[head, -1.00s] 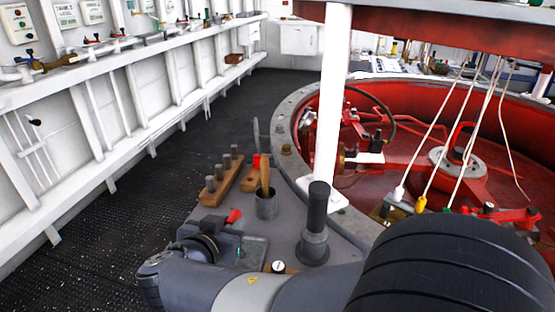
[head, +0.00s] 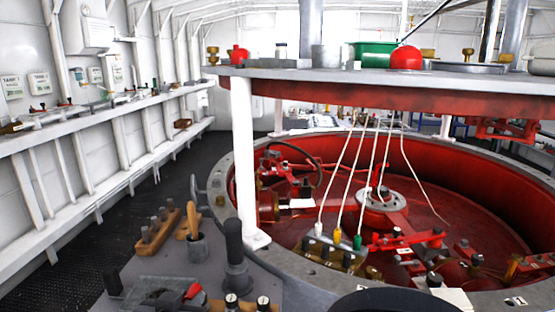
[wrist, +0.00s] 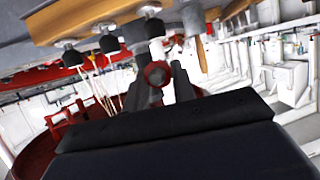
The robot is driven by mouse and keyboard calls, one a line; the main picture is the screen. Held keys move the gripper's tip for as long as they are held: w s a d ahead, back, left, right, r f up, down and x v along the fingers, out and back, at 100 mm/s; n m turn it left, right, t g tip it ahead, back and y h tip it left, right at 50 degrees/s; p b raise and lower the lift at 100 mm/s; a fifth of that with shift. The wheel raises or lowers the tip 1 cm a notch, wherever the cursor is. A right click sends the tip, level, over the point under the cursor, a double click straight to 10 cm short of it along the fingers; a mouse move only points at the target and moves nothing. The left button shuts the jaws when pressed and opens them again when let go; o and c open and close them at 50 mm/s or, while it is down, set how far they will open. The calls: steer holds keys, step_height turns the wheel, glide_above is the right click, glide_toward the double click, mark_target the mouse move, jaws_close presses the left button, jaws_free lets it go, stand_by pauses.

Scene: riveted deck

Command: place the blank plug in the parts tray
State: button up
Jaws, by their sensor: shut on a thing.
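My gripper (wrist: 160,82) shows in the wrist view, its dark fingers closed around a small round thing with a dark red rim and dark centre, which I take to be the blank plug (wrist: 157,73). The fingers hide much of it. In the head view my gripper is out of sight; only a dark part of my arm shows at the bottom edge. A shallow grey metal tray (head: 468,68) lies on the raised grey shelf at the right, seen nearly edge-on; it may be the parts tray. Its inside is hidden.
The raised shelf (head: 330,75) also holds a green container (head: 372,52), a red dome (head: 405,58) and brass fittings. A white post (head: 243,160) supports it. Below are a red round well (head: 440,180) with hanging cords and wooden peg racks (head: 158,232).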

steer(key=w+d+r+m+h+p, duration=0.15)
steer(key=w+d+p, duration=0.35)
steer(key=w+d, duration=0.8)
steer(key=shift+m+g+h, duration=0.35)
steer(key=shift+g+h, duration=0.05)
steer(key=shift+h, duration=0.25)
steer(key=d+f+p, duration=0.1)
steer(key=d, duration=0.5)
steer(key=d+f+p, duration=0.1)
steer(key=d+p, duration=0.1)
steer(key=d, duration=0.4)
steer(key=w+d+f+p, duration=0.1)
steer(key=d+p, duration=0.1)
steer(key=d, duration=0.4)
steer(key=shift+d, duration=0.2)
steer(key=shift+d+f, duration=0.25)
steer(key=shift+d, duration=0.15)
